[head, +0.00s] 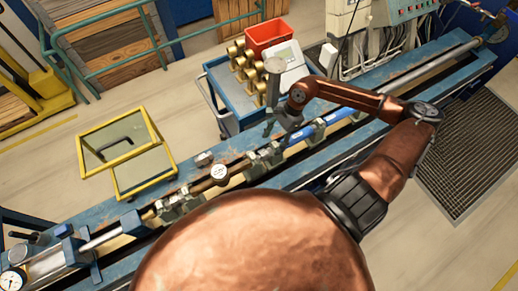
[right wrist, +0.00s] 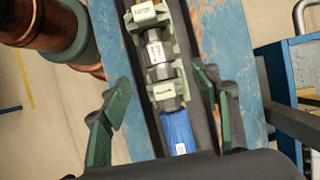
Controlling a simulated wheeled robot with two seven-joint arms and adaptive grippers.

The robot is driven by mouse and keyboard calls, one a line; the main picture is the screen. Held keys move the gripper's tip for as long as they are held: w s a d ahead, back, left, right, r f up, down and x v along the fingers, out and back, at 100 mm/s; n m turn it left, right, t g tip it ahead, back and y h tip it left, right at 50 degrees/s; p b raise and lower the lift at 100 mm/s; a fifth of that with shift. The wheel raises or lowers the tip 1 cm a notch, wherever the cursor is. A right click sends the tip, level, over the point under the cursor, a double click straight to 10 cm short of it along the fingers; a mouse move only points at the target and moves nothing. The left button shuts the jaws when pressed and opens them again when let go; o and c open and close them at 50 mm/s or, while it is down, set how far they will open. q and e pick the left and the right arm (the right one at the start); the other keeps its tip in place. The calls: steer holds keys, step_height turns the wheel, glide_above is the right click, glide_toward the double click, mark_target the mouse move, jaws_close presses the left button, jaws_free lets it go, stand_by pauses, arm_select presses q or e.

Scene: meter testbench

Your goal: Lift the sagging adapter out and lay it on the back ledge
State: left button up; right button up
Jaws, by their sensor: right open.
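A short grey metal adapter (right wrist: 157,55) with a white label sits in the pipe line in the right wrist view. Pale green-grey cradles hold the line around it, and a blue pipe (right wrist: 178,128) joins below. In the head view the adapter area (head: 266,156) is small, and I cannot tell how far it sags. My right gripper (right wrist: 162,100) is open, its green-padded fingers on either side of the line and apart from it. It shows in the head view (head: 283,122) above the bench. The blue back ledge (head: 232,148) runs behind the line. My left gripper is out of view.
A dial gauge (head: 219,172) stands on the line to the left. A small metal piece (head: 204,159) lies on the ledge. A blue cart (head: 232,98) with brass fittings and a red bin (head: 268,36) stands behind the bench.

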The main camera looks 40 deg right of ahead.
mark_target(266, 152)
steer(key=p+x, duration=0.1)
steer(key=x, duration=0.1)
steer(key=a+p+x, duration=0.1)
steer(key=x, duration=0.1)
steer(key=shift+w+a+f, duration=0.1)
steer(key=shift+w+a, duration=0.05)
steer(key=shift+p+x, duration=0.4)
steer(key=shift+x, duration=0.8)
steer(key=shift+f, duration=0.1)
steer(key=c, duration=1.4)
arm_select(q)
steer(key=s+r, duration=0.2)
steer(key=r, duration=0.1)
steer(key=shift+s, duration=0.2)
arm_select(e)
steer(key=shift+c, duration=0.8)
